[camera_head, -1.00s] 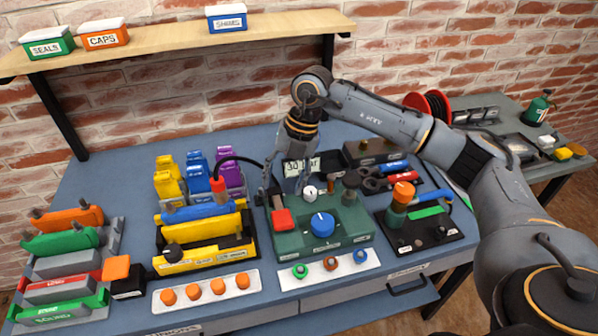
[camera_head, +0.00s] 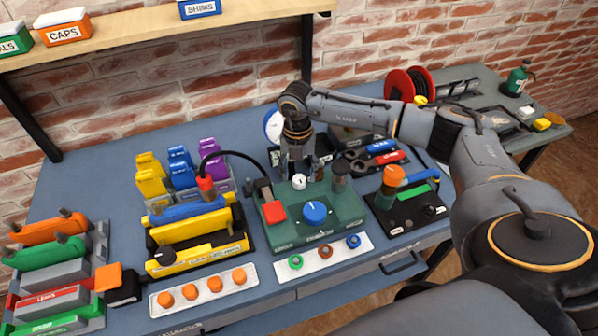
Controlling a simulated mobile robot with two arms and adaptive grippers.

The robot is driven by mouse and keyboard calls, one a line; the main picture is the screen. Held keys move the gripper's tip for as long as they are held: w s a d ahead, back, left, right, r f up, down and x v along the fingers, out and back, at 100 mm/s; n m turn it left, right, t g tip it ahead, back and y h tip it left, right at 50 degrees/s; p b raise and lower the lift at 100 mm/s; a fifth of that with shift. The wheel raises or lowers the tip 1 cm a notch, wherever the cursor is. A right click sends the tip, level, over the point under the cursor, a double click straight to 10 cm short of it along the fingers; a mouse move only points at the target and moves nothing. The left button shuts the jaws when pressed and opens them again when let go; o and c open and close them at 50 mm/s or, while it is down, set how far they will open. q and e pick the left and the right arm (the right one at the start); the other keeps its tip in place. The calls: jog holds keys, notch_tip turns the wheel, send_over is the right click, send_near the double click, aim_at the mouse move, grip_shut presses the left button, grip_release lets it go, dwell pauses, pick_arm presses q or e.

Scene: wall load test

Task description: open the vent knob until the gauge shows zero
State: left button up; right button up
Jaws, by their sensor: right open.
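A green test box (camera_head: 286,238) stands on the blue bench. It carries a large blue knob (camera_head: 314,213), a small white knob (camera_head: 299,182), a red block (camera_head: 273,211) and a dark post. The knob labels are too small to read, so I cannot tell which one is the vent. A round white-faced gauge (camera_head: 271,125) shows behind my right gripper, partly hidden; its reading is not legible. My right gripper (camera_head: 300,174) is open, pointing down, with its fingers near the white knob; contact cannot be told. My left gripper is not in view.
A yellow and black fixture (camera_head: 200,237) stands left of the box, with a black hose (camera_head: 228,154) arching between. A black tool board (camera_head: 410,211) with an orange-capped part is on the right. Small colored knobs (camera_head: 325,252) line the front strip.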

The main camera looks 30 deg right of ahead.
jog(key=shift+f, duration=0.8)
jog(key=shift+c, duration=0.8)
jog(key=c, duration=1)
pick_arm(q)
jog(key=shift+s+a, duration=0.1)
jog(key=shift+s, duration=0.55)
